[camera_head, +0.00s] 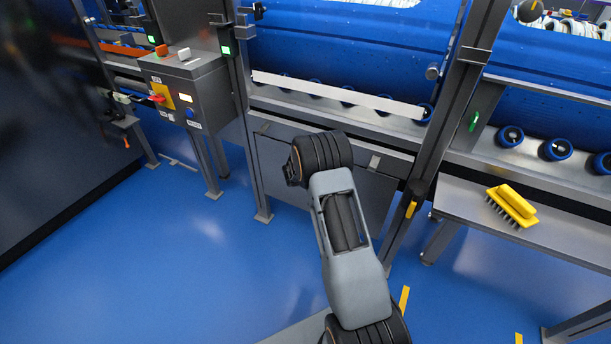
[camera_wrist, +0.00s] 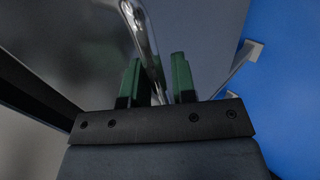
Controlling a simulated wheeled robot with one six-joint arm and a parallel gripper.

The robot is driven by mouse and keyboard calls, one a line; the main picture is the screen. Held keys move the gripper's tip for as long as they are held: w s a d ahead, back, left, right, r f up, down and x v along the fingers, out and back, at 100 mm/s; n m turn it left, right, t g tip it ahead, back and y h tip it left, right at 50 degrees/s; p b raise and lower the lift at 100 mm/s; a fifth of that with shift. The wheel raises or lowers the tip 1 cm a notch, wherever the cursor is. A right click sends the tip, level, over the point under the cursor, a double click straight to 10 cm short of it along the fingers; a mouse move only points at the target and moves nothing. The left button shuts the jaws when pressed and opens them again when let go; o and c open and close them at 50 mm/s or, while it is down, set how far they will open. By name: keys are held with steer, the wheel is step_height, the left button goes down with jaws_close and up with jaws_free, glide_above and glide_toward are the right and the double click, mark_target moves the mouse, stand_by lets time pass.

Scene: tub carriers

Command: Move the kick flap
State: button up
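The kick flap (camera_head: 374,199) is a dark grey panel low under the blue tub carrier line in the head view, partly hidden behind my arm. In the wrist view, a dark grey surface, seemingly the flap (camera_wrist: 210,35), fills the background. A shiny metal bar handle (camera_wrist: 140,25) runs down between the two green fingers of my gripper (camera_wrist: 156,62). The fingers are apart, with a visible gap between the bar and the right finger. The bar is close to the left finger; I cannot tell if they touch. My fingers are hidden in the head view.
A control box (camera_head: 185,75) on legs stands at the left. A yellow brush (camera_head: 512,205) lies on the grey bench (camera_head: 460,200) at the right. A steel post (camera_head: 440,130) stands right of the flap. The blue floor (camera_head: 190,270) is clear at the front left.

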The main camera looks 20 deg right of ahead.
steer(key=p+v, duration=0.1)
steer(key=v, duration=1.1)
steer(key=shift+f, duration=0.1)
steer(key=s+f+g, duration=0.2)
steer(key=s, duration=0.3)
steer(key=s+a+r+m+g+y+p, duration=0.2)
steer(key=s+a+r+m+g+p, duration=0.15)
steer(key=s+r+p, duration=0.6)
steer(key=s+a+r+m+t+y+p, duration=0.1)
steer(key=s+a+r+y+p, duration=0.1)
steer(key=r, duration=0.8)
steer(key=s+a+r+m+t+y+p, duration=0.1)
steer(key=s+a+r+y+p, duration=0.1)
steer(key=s+r+p, duration=0.4)
steer(key=s+a+r+m+t+y+p, duration=0.1)
steer(key=s+a+r+p, duration=0.3)
steer(key=r, duration=1.2)
steer(key=p, duration=0.2)
steer(key=shift+s+a+r+m+y+p, duration=0.2)
steer(key=shift+s+a+m+y+p, duration=0.1)
steer(key=shift+a+m+y, duration=0.1)
steer(key=shift+d, duration=0.1)
